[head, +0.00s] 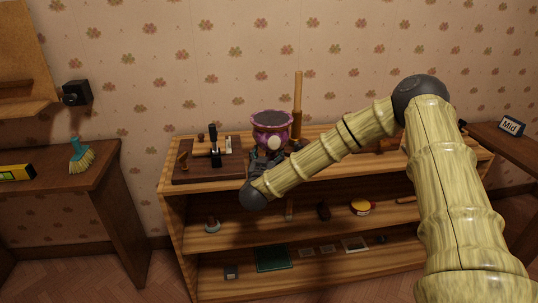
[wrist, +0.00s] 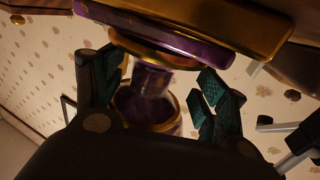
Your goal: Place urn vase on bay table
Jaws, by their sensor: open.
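The urn vase (head: 271,130), purple with gold trim and a flared rim, stands upright on top of the wooden shelf unit. My gripper (head: 264,157) is at its near side, low, and partly hides its lower part. In the wrist view, the vase (wrist: 152,82) shows its narrow purple part between the two teal-padded fingers of my open gripper (wrist: 165,95). I cannot tell whether either finger touches it. No table is marked as the bay table. A dark wooden table (head: 489,130) at the right bears a "Mid" sign, and another (head: 58,190) stands at the left.
A dark board (head: 188,176) with small tools lies left of the vase. A tall wooden cylinder (head: 298,100) stands close behind it to the right. The left table holds a brush (head: 81,157) and a yellow level (head: 16,173). Small items lie on the lower shelves.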

